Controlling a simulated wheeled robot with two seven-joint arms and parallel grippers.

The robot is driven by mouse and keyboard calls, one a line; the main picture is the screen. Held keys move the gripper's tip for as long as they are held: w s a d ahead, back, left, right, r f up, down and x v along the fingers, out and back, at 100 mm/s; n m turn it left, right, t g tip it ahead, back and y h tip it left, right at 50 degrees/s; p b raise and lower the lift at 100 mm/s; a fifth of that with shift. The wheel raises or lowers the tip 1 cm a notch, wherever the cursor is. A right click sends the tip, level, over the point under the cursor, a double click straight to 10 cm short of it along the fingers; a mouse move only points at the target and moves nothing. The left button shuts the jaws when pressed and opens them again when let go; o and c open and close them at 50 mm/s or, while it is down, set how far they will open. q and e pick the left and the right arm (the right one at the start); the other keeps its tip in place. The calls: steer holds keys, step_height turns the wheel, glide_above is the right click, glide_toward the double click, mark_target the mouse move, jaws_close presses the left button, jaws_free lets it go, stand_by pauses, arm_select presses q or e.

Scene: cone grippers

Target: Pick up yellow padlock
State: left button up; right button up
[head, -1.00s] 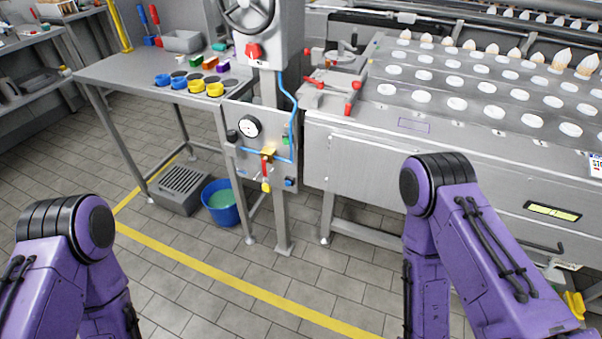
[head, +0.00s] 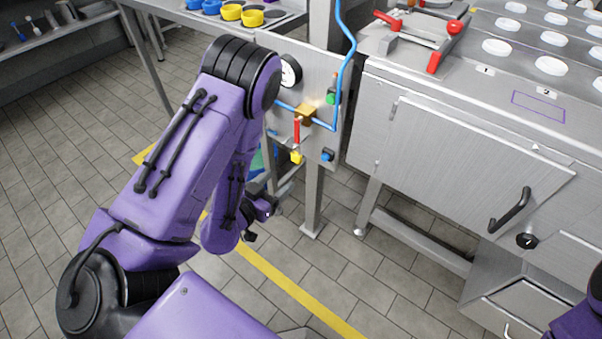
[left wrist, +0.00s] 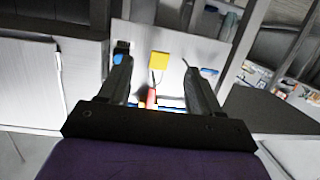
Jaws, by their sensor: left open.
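The yellow padlock (head: 296,157) hangs below a red handle (head: 297,131) on the grey valve panel, left of a blue button. In the left wrist view the padlock (left wrist: 159,60) shows between the two fingers, beyond them, with the red handle below it in the picture. My left gripper (head: 280,188) is open and empty, low and in front of the panel, just below the padlock in the head view. It also shows in the left wrist view (left wrist: 157,72). My right gripper is out of view; only a bit of my right arm shows at the lower right edge.
A blue hose (head: 347,60) runs down the panel to a brass valve (head: 306,113). A pressure gauge (head: 290,72) sits at the upper left, partly behind my left arm. A steel machine cabinet (head: 450,160) stands to the right. A metal post (head: 313,195) stands below the panel.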

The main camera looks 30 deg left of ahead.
arm_select(q)
steer(key=w+r+m+t+h+b, duration=0.1)
steer(key=w+r+t, duration=0.1)
steer(key=p, duration=0.2)
glide_toward(309, 140)
steer(key=w, duration=0.5)
steer(key=shift+w, duration=0.15)
steer(key=shift+w+d+f, duration=0.1)
steer(key=shift+w+f, duration=0.05)
steer(key=shift+w, duration=0.35)
steer(key=c, duration=1.1)
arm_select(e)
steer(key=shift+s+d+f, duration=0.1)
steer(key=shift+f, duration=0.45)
